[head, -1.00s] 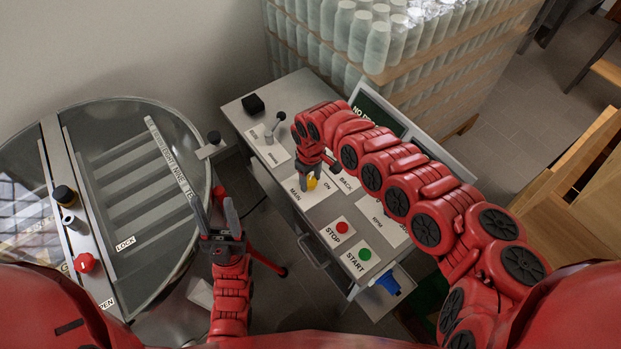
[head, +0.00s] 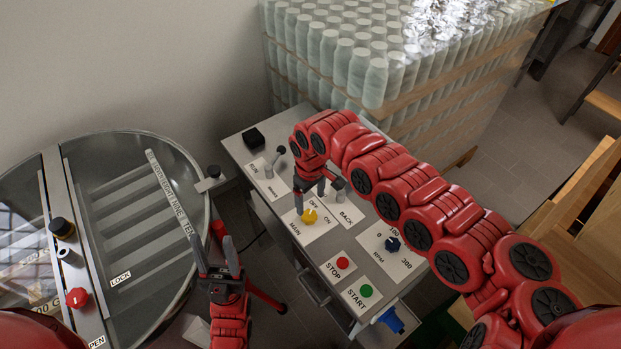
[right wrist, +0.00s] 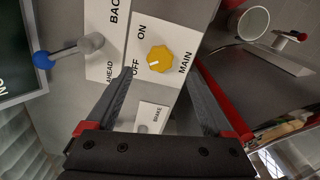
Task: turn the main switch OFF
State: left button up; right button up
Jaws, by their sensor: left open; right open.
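The main switch is a yellow knob (head: 309,216) on a white plate marked MAIN, ON and OFF, on the grey control desk. It also shows in the right wrist view (right wrist: 159,59); its white mark seems to lie on the side toward the OFF label. My right gripper (head: 310,199) is open and empty just above and behind the knob in the head view. In the right wrist view its fingers (right wrist: 159,72) point toward the plate, with the knob beyond and between the tips, apparently untouched. My left gripper (head: 213,245) is open and empty between tank and desk.
A round glass-topped tank (head: 130,200) stands left; stacked bottles (head: 375,80) stand behind.

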notch_tip(320, 180, up, 10)
jog(key=p, duration=0.6)
jog(key=shift+s+f, duration=0.1)
